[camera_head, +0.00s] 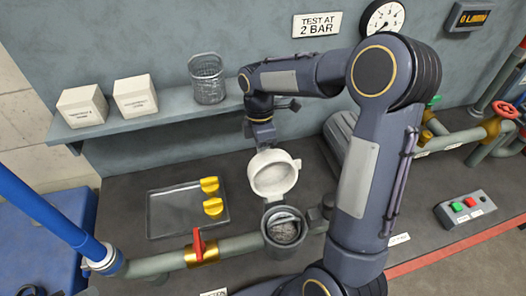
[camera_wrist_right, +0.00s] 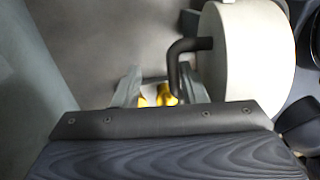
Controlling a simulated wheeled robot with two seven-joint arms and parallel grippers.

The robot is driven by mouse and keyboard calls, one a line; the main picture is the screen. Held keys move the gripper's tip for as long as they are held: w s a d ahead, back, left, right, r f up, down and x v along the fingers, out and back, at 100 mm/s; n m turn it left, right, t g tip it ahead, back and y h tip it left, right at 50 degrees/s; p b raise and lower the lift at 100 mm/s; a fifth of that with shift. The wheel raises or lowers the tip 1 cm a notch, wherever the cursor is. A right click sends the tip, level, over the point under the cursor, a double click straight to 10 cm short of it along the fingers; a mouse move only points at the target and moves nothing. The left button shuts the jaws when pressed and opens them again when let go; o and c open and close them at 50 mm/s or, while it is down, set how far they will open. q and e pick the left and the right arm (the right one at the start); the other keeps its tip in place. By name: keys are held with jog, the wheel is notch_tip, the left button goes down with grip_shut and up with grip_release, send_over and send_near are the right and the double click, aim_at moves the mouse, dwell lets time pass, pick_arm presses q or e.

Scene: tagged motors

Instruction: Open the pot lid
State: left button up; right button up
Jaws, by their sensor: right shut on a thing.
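The pot (camera_head: 285,240) is a dark cylinder set in the pipe line on the bench. Its white round lid (camera_head: 273,175) is swung up and tilted back behind the open mouth, with its hollow underside showing. Grey material (camera_head: 284,231) is visible inside the pot. My right gripper (camera_wrist_right: 162,90) is behind the lid, shut on its black bent handle (camera_wrist_right: 178,62); the lid (camera_wrist_right: 252,60) fills the right of the wrist view. In the head view the fingertips are hidden behind the lid. My left gripper is out of view.
A tray (camera_head: 160,212) with two yellow pieces (camera_head: 211,196) lies left of the pot. A red-handled valve (camera_head: 198,245) sits on the pipe. A shelf (camera_head: 150,122) behind holds two white boxes (camera_head: 135,95) and a wire basket (camera_head: 206,80). A button box (camera_head: 465,208) stands at right.

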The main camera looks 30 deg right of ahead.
jog(key=shift+s+a+r, duration=0.1)
jog(key=shift+r, duration=0.1)
dwell(0.4)
notch_tip(320, 180, up, 8)
jog(key=w, duration=0.1)
jog(key=shift+w+d+f, duration=0.15)
jog(key=shift+w+d, duration=0.05)
jog(key=shift+w, duration=0.05)
dwell(0.5)
jog(key=s+a+m+t+y, duration=0.1)
jog(key=s+m+t, duration=0.3)
jog(key=s+m, duration=0.4)
jog(key=s+a+f+m+t+y, duration=0.1)
jog(key=s+a+m+t+y, duration=0.1)
jog(key=s+m, duration=0.7)
jog(key=s+a+t, duration=0.1)
jog(key=s+t, duration=0.1)
jog(key=s, duration=0.2)
jog(key=shift+s+a, duration=0.2)
jog(key=shift+a, duration=0.2)
